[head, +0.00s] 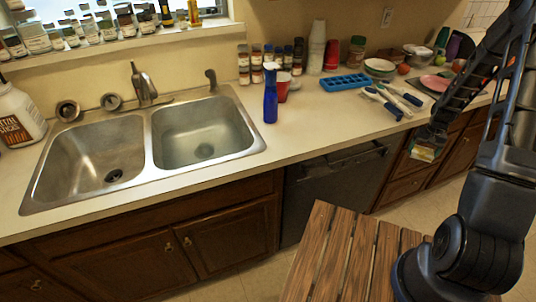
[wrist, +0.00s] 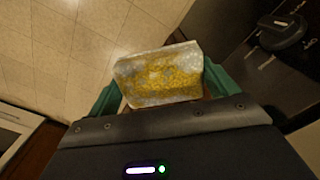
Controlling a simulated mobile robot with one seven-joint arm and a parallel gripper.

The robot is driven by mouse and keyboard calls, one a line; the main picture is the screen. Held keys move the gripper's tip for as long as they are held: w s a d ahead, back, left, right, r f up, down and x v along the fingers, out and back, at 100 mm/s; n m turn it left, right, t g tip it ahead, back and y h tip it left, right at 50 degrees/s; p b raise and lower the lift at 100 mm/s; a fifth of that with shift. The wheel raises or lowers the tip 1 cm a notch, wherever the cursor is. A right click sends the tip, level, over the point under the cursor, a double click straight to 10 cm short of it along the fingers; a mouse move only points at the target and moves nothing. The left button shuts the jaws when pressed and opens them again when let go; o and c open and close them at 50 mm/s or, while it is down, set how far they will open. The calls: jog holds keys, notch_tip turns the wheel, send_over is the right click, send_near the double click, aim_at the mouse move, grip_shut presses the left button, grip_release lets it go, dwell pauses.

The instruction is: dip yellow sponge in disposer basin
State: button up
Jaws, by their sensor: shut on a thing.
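My gripper (head: 428,144) is shut on the yellow sponge (head: 424,154) and holds it in the air in front of the counter, at the right of the head view. In the wrist view the sponge (wrist: 160,75) looks yellow with pale, whitish edges, and sits between the two green fingers of my gripper (wrist: 161,88). The steel sink has a left basin (head: 85,160) with a dark drain hole and a right basin (head: 200,132) with a greyer drain. Both look empty of objects. The sink is far to the left of my gripper.
A blue spray bottle (head: 270,95) and a red cup (head: 282,88) stand right of the sink. A blue ice tray (head: 345,83), brushes and plates clutter the counter further right. A faucet (head: 143,85) rises behind the basins. A slatted wooden table (head: 335,255) stands in front.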

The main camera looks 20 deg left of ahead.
aim_at(416, 157)
notch_tip(416, 157, up, 16)
dwell(1.5)
jog(key=shift+f, duration=0.15)
dwell(1.2)
jog(key=f, duration=1.3)
jog(key=a+f, duration=0.1)
jog(key=f, duration=0.6)
jog(key=shift+w+f, duration=0.25)
jog(key=shift+w, duration=0.05)
